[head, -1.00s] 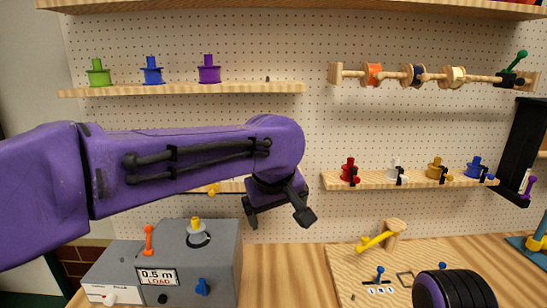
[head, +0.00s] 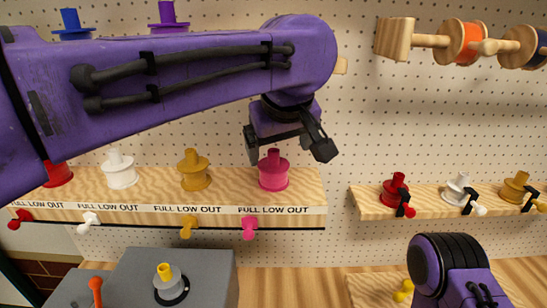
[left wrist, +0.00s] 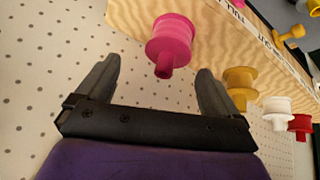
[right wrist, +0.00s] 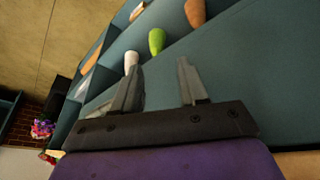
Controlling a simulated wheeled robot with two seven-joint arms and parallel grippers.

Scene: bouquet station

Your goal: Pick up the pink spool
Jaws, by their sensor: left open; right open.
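The pink spool (head: 273,172) stands upright at the right end of a wooden shelf, above a "FULL LOW OUT" label. My left gripper (head: 288,150) is open and empty, with its jaws pointing down just above the spool in the head view. In the left wrist view the pink spool (left wrist: 173,38) lies ahead of the open jaws (left wrist: 153,65), in line with the gap between them and not gripped. My right gripper (right wrist: 160,64) is open and empty in the right wrist view. It is hidden in the head view.
Yellow (head: 194,172), white (head: 120,170) and red (head: 57,175) spools share the shelf (head: 232,188), with coloured pegs below its front edge. Another shelf (head: 370,203) with spools is to the right. A grey box (head: 215,270) stands below. Pegboard is bare between the shelves.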

